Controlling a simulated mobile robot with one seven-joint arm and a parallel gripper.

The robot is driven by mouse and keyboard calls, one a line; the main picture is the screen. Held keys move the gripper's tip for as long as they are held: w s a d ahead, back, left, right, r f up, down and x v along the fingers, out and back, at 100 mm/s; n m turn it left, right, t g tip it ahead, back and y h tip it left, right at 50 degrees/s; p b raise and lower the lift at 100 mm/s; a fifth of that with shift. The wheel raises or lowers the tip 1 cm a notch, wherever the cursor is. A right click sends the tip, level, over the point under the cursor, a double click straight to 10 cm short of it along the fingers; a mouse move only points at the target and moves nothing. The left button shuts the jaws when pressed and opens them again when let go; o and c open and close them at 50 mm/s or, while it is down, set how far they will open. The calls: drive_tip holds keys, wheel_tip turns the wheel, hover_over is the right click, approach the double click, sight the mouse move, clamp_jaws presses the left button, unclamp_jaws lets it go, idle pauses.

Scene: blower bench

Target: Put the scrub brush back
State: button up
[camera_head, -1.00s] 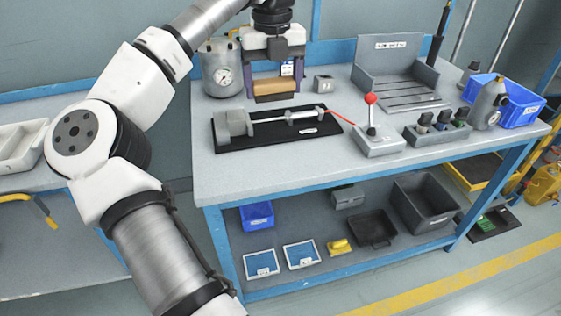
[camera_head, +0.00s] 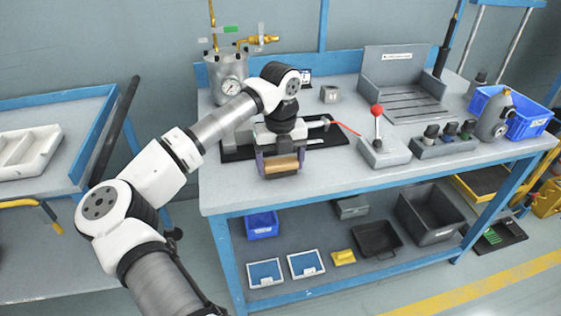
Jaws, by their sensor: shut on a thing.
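My gripper (camera_head: 280,166) is over the front left part of the bench, on the near side of the black base with the clamp. Its two purple fingers are shut on the ends of a tan, wood-coloured block, which I take to be the scrub brush (camera_head: 281,164). The brush lies crosswise between the fingers. Its bristles cannot be made out. It appears above the bench top (camera_head: 330,178), near the front edge; I cannot tell the exact gap. My wrist hides part of the black base (camera_head: 235,152).
A gauge tank (camera_head: 228,80) stands behind my arm. A red-knobbed lever box (camera_head: 383,150) and a valve block (camera_head: 443,146) stand to the right. The lower shelf holds a blue bin (camera_head: 262,225), two blue-lined trays (camera_head: 306,264), a yellow object (camera_head: 343,257) and a dark tray (camera_head: 376,240).

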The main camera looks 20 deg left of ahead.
sight(280, 161)
drive_tip(key=shift+f, duration=0.15)
drive_tip(key=shift+f, duration=0.1)
drive_tip(key=o, duration=0.9)
drive_tip(key=shift+o, duration=0.2)
wheel_tip(280, 161, up, 12)
